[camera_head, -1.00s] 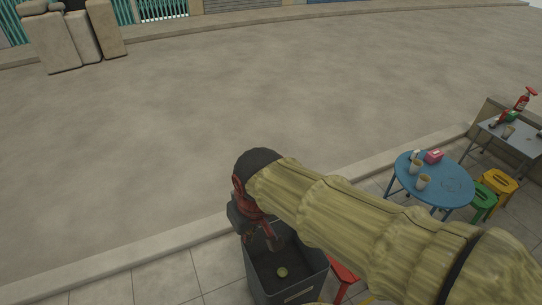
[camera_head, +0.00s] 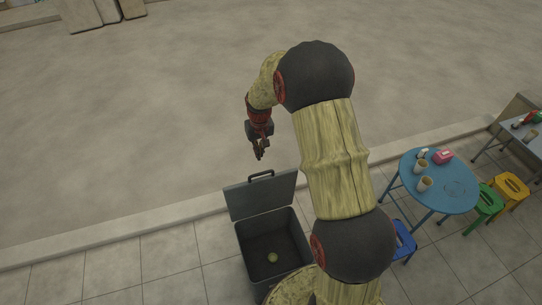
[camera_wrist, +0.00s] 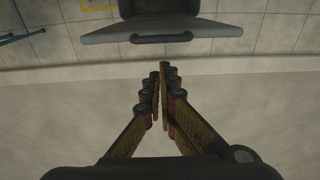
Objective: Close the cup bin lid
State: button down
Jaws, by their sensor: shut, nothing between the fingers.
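The cup bin (camera_head: 272,250) is a dark grey box standing on the tiled pavement, with a small greenish round thing on its floor. Its lid (camera_head: 262,198) stands raised at the bin's far edge, with a black handle (camera_head: 261,175) on top. In the wrist view the lid (camera_wrist: 148,30) shows at the top as a grey panel. My gripper (camera_head: 259,156) is above and beyond the raised lid, on the street side, apart from it. In the wrist view my gripper (camera_wrist: 160,68) has its fingers together, with nothing between them.
A round blue table (camera_head: 438,182) with cups and a pink box stands to the right. Green (camera_head: 487,201) and yellow (camera_head: 511,187) stools are beside it, and a blue stool (camera_head: 403,240) is nearer the bin. The street beyond the kerb is open.

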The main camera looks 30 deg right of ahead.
jog(key=w+d+f, duration=0.1)
jog(key=w+f, duration=0.3)
jog(key=f, duration=0.5)
jog(key=shift+t, duration=0.4)
jog(key=s, duration=0.1)
jog(key=s+r, duration=0.1)
jog(key=s, duration=0.2)
jog(key=shift+a+r+b, duration=0.15)
jog(key=shift+a+b, duration=0.15)
jog(key=shift+a, duration=0.05)
